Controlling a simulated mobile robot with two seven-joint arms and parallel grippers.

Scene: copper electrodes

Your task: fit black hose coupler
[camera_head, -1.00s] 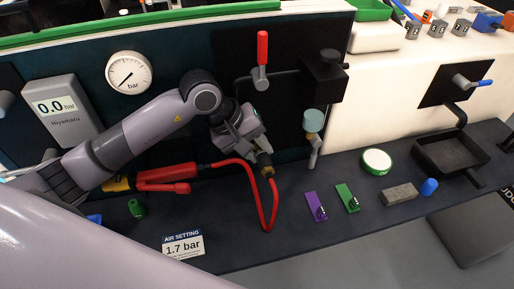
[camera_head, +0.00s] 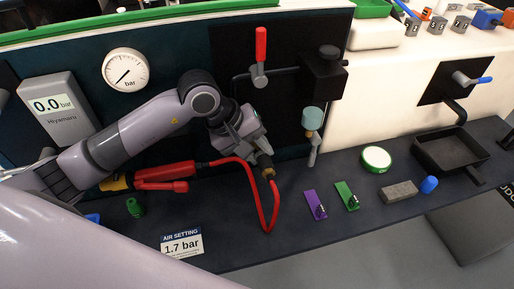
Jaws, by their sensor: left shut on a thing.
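The black hose coupler (camera_head: 265,161) is at the end of the red hose (camera_head: 275,205), with a brass-coloured part just below it. My left gripper (camera_head: 256,150) comes in from the left and is shut on the coupler, holding it tilted above the dark bench. Its fingers partly hide the coupler. The hose loops down to the bench and runs left to a red tool-like body (camera_head: 165,174). A teal-topped fitting with a metal tap (camera_head: 313,124) hangs on the panel to the right, apart from the coupler. My right gripper is not in view.
A red-handled valve (camera_head: 260,60) and a round gauge (camera_head: 125,69) are on the back panel. Purple (camera_head: 315,205) and green (camera_head: 346,196) tags, a white-topped round tin (camera_head: 376,159), a grey block (camera_head: 400,192) and a black basin (camera_head: 452,150) lie to the right. Bench front is mostly clear.

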